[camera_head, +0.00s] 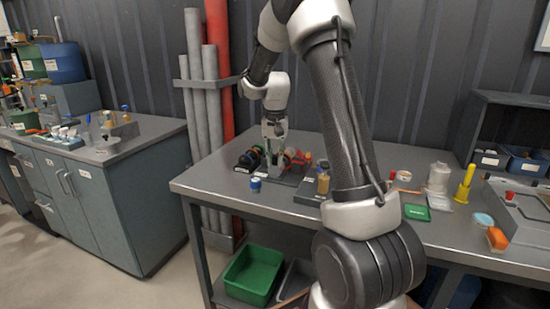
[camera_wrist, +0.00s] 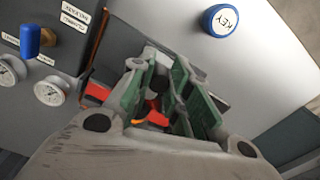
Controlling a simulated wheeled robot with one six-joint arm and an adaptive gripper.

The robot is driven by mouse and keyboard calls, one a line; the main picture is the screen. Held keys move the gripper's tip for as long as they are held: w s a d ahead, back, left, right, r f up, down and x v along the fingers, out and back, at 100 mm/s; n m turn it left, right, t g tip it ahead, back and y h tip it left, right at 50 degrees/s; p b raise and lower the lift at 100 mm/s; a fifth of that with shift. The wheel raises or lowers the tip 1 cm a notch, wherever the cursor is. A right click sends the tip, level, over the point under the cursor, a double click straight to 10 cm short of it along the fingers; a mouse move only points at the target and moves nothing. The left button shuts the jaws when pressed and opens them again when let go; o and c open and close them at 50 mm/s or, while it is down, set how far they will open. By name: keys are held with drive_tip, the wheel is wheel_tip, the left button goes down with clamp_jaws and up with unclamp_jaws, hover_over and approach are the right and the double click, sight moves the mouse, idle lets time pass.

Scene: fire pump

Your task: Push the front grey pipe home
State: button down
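My gripper (camera_wrist: 167,75) is open, its green-padded fingers apart, pointing down over the pump assembly. In the head view my gripper (camera_head: 274,148) is over the pump assembly (camera_head: 288,178) at the left part of the bench. Between and beside the fingers in the wrist view I see red, orange and black parts of the pump (camera_wrist: 100,90). The front grey pipe of the pump cannot be made out with certainty; the fingers cover most of that area. I cannot tell whether the fingers touch anything.
A blue-handled valve (camera_wrist: 33,42) and gauges (camera_wrist: 50,91) sit left in the wrist view. Tall grey pipes (camera_head: 194,80) stand by the wall. A green bin (camera_head: 252,275) is below the bench.

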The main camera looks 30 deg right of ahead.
drive_tip(key=shift+w+d+r, duration=0.1)
drive_tip(key=shift+w+d, duration=0.55)
drive_tip(key=shift+d, duration=0.2)
drive_tip(key=shift+w+d, duration=0.65)
drive_tip(key=shift+d, duration=0.15)
drive_tip(key=c, duration=1.4)
unclamp_jaws()
drive_tip(key=shift+d, duration=0.15)
drive_tip(key=shift+o, duration=0.3)
wheel_tip(320, 180, up, 12)
